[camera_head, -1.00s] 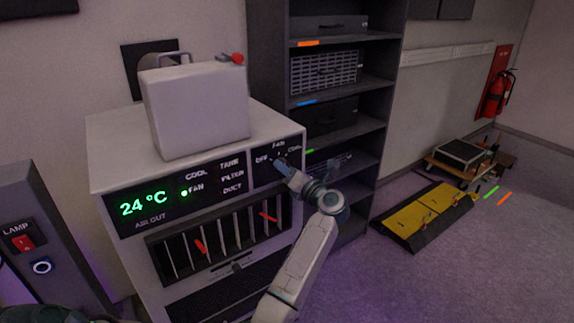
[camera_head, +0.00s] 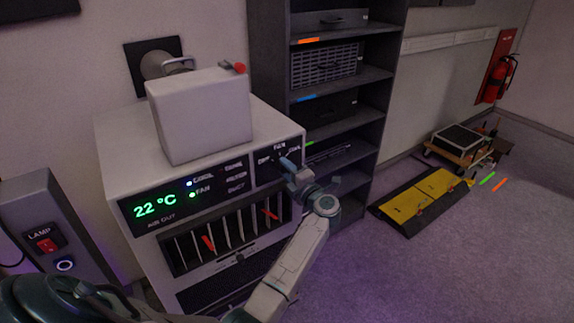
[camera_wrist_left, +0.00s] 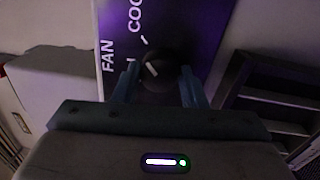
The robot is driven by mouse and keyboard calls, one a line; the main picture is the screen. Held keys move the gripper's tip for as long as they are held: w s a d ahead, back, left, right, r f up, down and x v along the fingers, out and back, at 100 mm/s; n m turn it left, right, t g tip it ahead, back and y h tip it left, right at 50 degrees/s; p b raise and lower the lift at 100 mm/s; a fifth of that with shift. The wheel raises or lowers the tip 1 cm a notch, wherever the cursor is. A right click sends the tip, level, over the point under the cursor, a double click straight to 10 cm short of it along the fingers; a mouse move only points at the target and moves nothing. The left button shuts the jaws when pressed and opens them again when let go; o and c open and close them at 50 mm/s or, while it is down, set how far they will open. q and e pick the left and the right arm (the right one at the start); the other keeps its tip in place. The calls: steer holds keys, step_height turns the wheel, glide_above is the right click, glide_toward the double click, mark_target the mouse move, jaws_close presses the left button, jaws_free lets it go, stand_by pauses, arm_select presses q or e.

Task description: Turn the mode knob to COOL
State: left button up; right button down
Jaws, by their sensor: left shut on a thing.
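The mode knob (camera_wrist_left: 154,70) is round and dark with a white pointer line, on a dark panel (camera_head: 265,174) marked FAN and COOL. My left gripper (camera_head: 289,167) is at the knob in the head view and mostly hides it. In the left wrist view the fingers of my left gripper (camera_wrist_left: 160,86) stand on both sides of the knob, shut on it. The pointer is slanted; I cannot tell exactly which mark it meets. My right gripper is not in view.
A pale box (camera_head: 205,115) stands on the cabinet top. Below the display are vents with red tabs (camera_head: 208,244). A dark shelf rack (camera_head: 372,120) stands close on the right. A lamp switch box (camera_head: 45,225) is at the left.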

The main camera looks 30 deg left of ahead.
arm_select(q)
steer(key=shift+m, duration=0.4)
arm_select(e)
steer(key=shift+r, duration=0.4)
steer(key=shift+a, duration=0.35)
arm_select(q)
steer(key=o, duration=1)
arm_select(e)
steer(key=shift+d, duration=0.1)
arm_select(q)
steer(key=shift+d, duration=0.1)
